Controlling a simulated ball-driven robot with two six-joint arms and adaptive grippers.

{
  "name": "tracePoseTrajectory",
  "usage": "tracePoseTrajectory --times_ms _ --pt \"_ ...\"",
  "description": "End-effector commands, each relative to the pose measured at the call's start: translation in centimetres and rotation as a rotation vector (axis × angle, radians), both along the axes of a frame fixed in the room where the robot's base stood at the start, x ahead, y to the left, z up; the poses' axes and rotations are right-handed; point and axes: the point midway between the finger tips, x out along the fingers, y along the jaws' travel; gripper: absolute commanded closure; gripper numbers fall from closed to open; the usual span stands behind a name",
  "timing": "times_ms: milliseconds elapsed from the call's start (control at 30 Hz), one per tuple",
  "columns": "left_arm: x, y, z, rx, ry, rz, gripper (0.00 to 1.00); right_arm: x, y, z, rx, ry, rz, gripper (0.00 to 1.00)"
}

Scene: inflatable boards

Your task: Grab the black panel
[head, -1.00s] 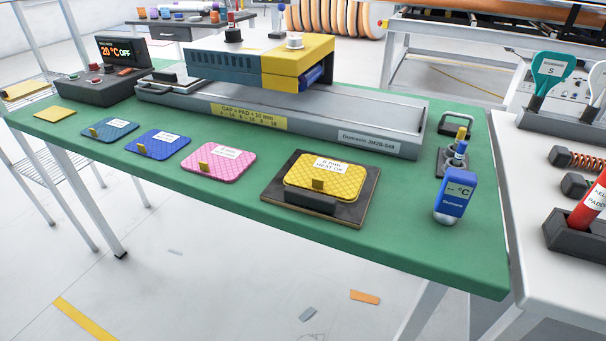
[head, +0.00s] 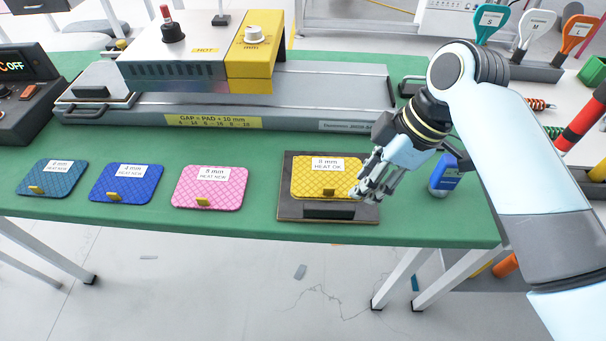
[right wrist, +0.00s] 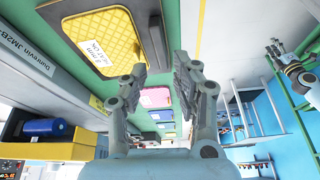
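The black panel (head: 287,210) lies flat on the green table, with a yellow quilted pad (head: 315,184) labelled 8 mm on top of it. A dark block (head: 328,211) sits at the panel's front edge. My right gripper (head: 374,187) hangs over the panel's right edge, fingers pointing down and left; contact cannot be told. In the right wrist view its fingers (right wrist: 163,78) are apart with nothing between them, and the panel (right wrist: 152,35) shows beyond. A gripper that seems to be my left one (right wrist: 282,52) shows small at the right of that view, its opening unclear.
Pink (head: 209,188), blue (head: 126,184) and teal (head: 51,179) pads lie in a row to the left. A grey press rail (head: 270,105) with a yellow-ended head (head: 256,55) stands behind.

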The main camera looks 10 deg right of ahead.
Motion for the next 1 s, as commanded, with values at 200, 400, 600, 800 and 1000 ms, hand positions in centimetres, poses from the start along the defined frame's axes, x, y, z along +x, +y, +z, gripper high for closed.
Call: tracePoseTrajectory --times_ms 200,400,600,800,1000 --pt "0.2 -0.1 0.3 -0.001 -0.003 0.000 0.67 1.4 1.6 0.2 0.032 -0.024 0.128 0.71" --pt "0.2 0.2 0.2 0.002 -0.003 -0.001 0.67 1.7 2.8 -2.9 0.029 -0.024 0.126 0.71" --pt "0.2 0.2 0.3 0.003 -0.003 -0.001 0.67 1.7 3.3 -4.5 0.029 -0.025 0.126 0.71" --pt "0.1 0.3 0.7 0.004 -0.003 -0.002 0.67 1.7 4.1 -7.5 0.029 -0.024 0.125 0.71" --pt "0.1 0.4 0.6 0.004 -0.002 -0.002 0.67 1.8 4.6 -9.0 0.028 -0.026 0.125 0.71"
